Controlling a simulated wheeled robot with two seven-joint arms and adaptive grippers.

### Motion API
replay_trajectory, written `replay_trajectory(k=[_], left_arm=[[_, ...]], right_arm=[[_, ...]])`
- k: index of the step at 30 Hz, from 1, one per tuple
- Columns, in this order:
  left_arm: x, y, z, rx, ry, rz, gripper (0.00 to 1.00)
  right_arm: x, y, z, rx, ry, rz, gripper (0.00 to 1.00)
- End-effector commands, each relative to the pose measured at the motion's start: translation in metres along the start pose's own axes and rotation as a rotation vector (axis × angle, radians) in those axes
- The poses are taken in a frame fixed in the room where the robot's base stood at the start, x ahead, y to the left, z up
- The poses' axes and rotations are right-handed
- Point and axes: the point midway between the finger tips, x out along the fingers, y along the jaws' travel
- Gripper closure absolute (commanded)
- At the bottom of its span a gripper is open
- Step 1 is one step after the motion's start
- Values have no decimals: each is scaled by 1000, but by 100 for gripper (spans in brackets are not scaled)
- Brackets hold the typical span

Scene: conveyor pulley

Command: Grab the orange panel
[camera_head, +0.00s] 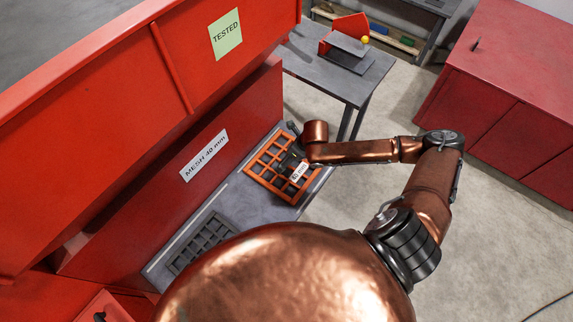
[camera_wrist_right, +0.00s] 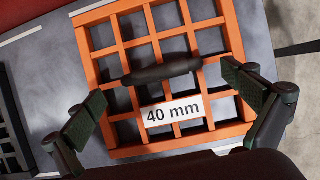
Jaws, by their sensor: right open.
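The orange panel (camera_head: 261,174) is a square grid lying on the grey ledge in front of the red machine. In the right wrist view the panel (camera_wrist_right: 152,41) fills the middle, with a dark handle (camera_wrist_right: 161,71) across it and a white "40 mm" label (camera_wrist_right: 172,112). My right gripper (camera_wrist_right: 160,98) is open, its fingers on either side of the handle and apart from it. In the head view my right arm reaches in from the right and its gripper (camera_head: 291,160) is over the panel, partly hidden by the wrist. My left gripper is not in view.
A dark grey grid panel (camera_head: 202,243) lies on the same ledge (camera_head: 232,202) nearer to me. The red machine wall (camera_head: 150,205) with a "MESH 40 mm" sign rises along the left. A grey table (camera_head: 325,75) stands behind, and a red cabinet (camera_head: 500,100) at right.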

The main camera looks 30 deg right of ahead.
Motion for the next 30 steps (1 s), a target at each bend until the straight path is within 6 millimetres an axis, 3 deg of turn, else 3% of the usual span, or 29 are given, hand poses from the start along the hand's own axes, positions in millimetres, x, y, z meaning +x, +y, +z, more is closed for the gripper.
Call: replay_trajectory(k=[9, 17, 30], left_arm=[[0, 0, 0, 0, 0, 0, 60], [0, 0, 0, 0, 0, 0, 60], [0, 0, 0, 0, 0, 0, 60]], right_arm=[[41, -1, -2, 1, 1, 0, 0], [44, -1, -2, 0, 0, 0, 0], [44, -1, -2, 0, 0, -1, 30]])
